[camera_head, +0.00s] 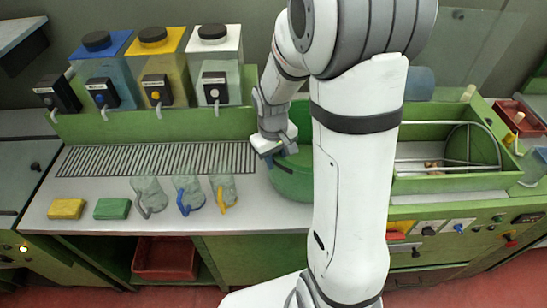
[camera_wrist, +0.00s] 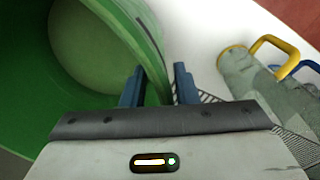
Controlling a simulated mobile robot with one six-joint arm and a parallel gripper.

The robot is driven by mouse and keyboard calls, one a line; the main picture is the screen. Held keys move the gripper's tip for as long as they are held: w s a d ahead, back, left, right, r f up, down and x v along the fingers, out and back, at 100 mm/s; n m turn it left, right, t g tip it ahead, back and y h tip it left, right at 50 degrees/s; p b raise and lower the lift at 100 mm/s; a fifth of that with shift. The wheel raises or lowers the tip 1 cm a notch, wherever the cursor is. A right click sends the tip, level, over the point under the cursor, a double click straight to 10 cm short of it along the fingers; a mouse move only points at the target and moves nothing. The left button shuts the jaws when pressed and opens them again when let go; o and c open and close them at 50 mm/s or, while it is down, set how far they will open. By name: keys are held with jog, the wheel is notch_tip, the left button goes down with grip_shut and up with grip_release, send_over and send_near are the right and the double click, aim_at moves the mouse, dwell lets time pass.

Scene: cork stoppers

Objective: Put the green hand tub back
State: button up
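The green hand tub (camera_head: 291,183) stands on the grey worktop, partly hidden behind my arm in the head view. In the wrist view the tub (camera_wrist: 150,38) fills the left side, with its open mouth and pale green inside showing. My gripper (camera_head: 274,158) is at the tub's left rim. In the wrist view my gripper (camera_wrist: 160,72) has its two blue fingers apart, one on the inner side of the tub wall and one on the outer side. A gap shows beside the right finger. The tub's right part is hidden.
Several glass mugs (camera_head: 188,193) stand left of the tub, close by. Yellow (camera_head: 67,208) and green (camera_head: 112,208) sponges lie further left. A slatted drain grid (camera_head: 150,159) runs behind them. A green basin with a wire rack (camera_head: 475,150) is at right.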

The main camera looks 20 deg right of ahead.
jog(key=shift+r, duration=0.1)
notch_tip(320, 180, up, 11)
jog(key=b, duration=0.1)
jog(key=s+a+r+m+t, duration=0.1)
jog(key=s+r, duration=0.1)
jog(key=s, duration=0.5)
jog(key=s+a+r+m+t, duration=0.1)
jog(key=s+r+t, duration=0.1)
jog(key=s, duration=0.6)
jog(key=shift+s+a+m+y, duration=0.15)
jog(key=shift+a+m+y, duration=0.15)
jog(key=shift+a+y, duration=0.1)
jog(key=shift+r, duration=0.1)
notch_tip(320, 180, down, 2)
jog(key=shift+f+b, duration=0.1)
jog(key=shift+b, duration=0.8)
